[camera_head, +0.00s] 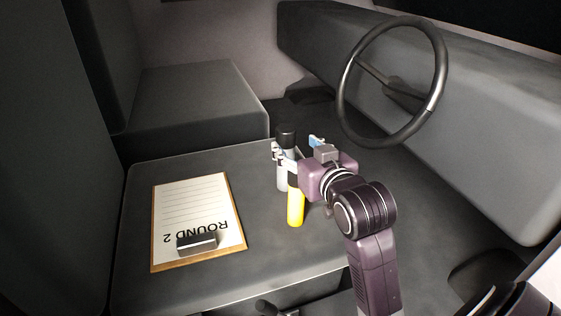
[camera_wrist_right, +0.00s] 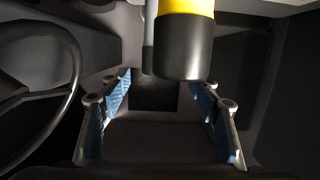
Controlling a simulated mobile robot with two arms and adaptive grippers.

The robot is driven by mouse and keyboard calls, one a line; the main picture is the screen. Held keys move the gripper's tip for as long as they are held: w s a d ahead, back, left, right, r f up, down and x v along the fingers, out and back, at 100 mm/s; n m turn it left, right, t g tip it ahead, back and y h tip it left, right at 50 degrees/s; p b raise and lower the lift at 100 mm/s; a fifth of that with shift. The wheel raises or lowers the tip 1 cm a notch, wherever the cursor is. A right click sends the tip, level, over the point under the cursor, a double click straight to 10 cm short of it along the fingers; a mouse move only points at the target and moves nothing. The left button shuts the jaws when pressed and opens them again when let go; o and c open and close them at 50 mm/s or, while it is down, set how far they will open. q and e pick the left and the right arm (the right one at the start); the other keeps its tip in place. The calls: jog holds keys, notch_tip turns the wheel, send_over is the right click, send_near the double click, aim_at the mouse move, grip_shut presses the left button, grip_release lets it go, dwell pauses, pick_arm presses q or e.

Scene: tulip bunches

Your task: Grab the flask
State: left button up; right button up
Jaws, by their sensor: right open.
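A grey flask with a black cap (camera_head: 286,135) stands upright on the dark seat cushion; its body is partly hidden by my gripper. A yellow cylinder with a black end (camera_head: 295,208) stands just in front of it. My right gripper (camera_head: 297,152) is open beside the flask's upper part, its fingers reaching left. In the right wrist view, the open fingers (camera_wrist_right: 168,88) are spread, with the yellow cylinder's black end (camera_wrist_right: 183,48) close by at top centre. A narrow grey strip of the flask (camera_wrist_right: 148,38) shows behind it. My left gripper is out of view.
A clipboard (camera_head: 190,215) with a sheet reading "ROUND 2" lies on the seat at left. A steering wheel (camera_head: 436,98) and dashboard (camera_head: 480,130) are at the right. Another seat (camera_head: 195,95) is behind. The cushion between clipboard and cylinders is clear.

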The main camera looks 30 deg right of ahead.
aim_at(290, 134)
jog(key=shift+w+d+r+p, duration=0.1)
jog(key=shift+w+d+p, duration=0.15)
jog(key=shift+w, duration=0.3)
jog(key=shift+w+d+p, duration=0.1)
jog(key=shift+w+p, duration=0.15)
jog(key=shift+w, duration=0.25)
jog(key=shift+r+p+x, duration=0.25)
jog(key=shift+p+x, duration=0.35)
jog(key=shift+x, duration=2.05)
jog(key=shift+s+d, duration=0.1)
jog(key=c, duration=0.8)
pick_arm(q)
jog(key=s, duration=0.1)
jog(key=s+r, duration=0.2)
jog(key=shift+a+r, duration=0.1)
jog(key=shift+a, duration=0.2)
pick_arm(e)
grip_shut()
